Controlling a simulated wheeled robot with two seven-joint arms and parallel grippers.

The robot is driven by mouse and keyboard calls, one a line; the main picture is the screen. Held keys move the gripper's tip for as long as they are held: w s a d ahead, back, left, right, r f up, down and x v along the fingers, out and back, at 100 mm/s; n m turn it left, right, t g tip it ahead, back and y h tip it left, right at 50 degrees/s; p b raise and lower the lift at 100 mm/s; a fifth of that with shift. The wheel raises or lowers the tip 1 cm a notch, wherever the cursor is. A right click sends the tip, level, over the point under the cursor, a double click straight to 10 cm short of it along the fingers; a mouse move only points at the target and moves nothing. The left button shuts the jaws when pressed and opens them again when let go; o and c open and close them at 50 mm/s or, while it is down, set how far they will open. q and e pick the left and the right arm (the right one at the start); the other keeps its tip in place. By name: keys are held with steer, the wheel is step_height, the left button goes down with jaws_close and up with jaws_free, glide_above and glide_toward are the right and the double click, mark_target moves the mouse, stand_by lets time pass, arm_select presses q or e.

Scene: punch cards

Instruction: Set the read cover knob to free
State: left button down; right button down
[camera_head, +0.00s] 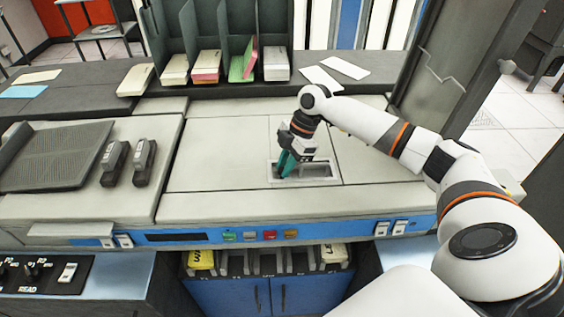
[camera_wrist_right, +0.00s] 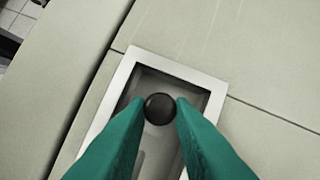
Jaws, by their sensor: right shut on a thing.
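The read cover knob (camera_wrist_right: 159,108) is a round black knob. In the right wrist view it stands in a rectangular recess with a pale frame (camera_wrist_right: 214,82). My right gripper (camera_wrist_right: 160,112) has its green fingers on both sides of the knob, shut on it. In the head view, my right gripper (camera_head: 286,166) reaches down into the framed recess (camera_head: 318,172) on the pale machine cover (camera_head: 225,150). The knob is hidden there behind the fingers. No marking for the free setting can be read. My left gripper is not in view.
A dark ribbed tray (camera_head: 55,155) and two dark handles (camera_head: 143,160) sit on the left of the machine. Upright dividers with card stacks (camera_head: 205,66) stand behind. Coloured buttons (camera_head: 270,235) line the front edge. The pale cover around the recess is clear.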

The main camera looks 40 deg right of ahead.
steer(key=shift+s+d+r, duration=0.15)
steer(key=shift+s+d, duration=0.15)
steer(key=shift+d, duration=0.15)
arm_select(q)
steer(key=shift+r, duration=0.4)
arm_select(e)
steer(key=c, duration=1.5)
jaws_free()
steer(key=shift+c, duration=0.2)
steer(key=shift+s+d, duration=0.1)
steer(key=shift+d, duration=0.05)
